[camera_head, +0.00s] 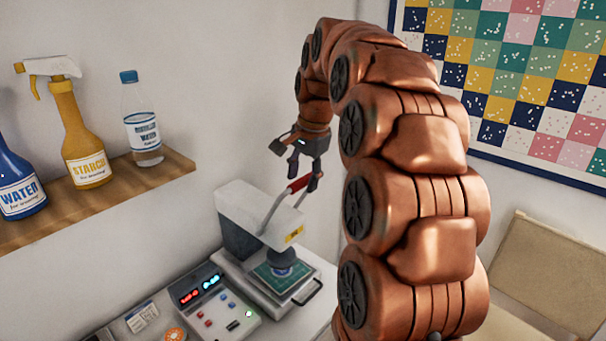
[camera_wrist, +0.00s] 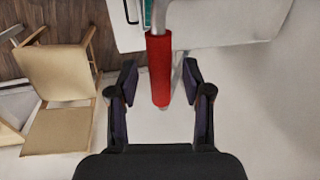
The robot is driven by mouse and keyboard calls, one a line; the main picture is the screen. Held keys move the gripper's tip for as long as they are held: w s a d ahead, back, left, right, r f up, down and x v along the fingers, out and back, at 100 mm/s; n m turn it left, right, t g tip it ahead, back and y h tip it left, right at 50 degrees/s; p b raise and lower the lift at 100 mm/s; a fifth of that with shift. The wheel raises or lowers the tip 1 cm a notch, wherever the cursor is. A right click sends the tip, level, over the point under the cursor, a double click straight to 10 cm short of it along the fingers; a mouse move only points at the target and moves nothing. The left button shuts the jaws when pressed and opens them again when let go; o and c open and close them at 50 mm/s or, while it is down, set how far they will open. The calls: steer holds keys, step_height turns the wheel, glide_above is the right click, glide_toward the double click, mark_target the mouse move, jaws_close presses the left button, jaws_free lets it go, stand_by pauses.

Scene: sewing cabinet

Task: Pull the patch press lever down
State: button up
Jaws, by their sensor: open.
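The patch press (camera_head: 240,215) stands on the table against the wall, with a white top and a grey body. Its lever has a red grip (camera_head: 300,183) on a metal bar and is raised at a slant. My gripper (camera_head: 303,180) is open at the red grip. In the wrist view the red grip (camera_wrist: 158,70) reaches in between the two open fingers of my gripper (camera_wrist: 158,85), with space on both sides. I cannot tell its exact depth between the fingers.
A control box (camera_head: 213,300) with red and blue displays sits beside the press. A wooden shelf (camera_head: 110,195) with spray bottles and a water bottle (camera_head: 141,125) is on the left wall. A chair (camera_head: 545,265) stands at the right.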

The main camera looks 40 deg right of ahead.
steer(key=shift+f, duration=0.15)
jaws_close()
stand_by(0.4)
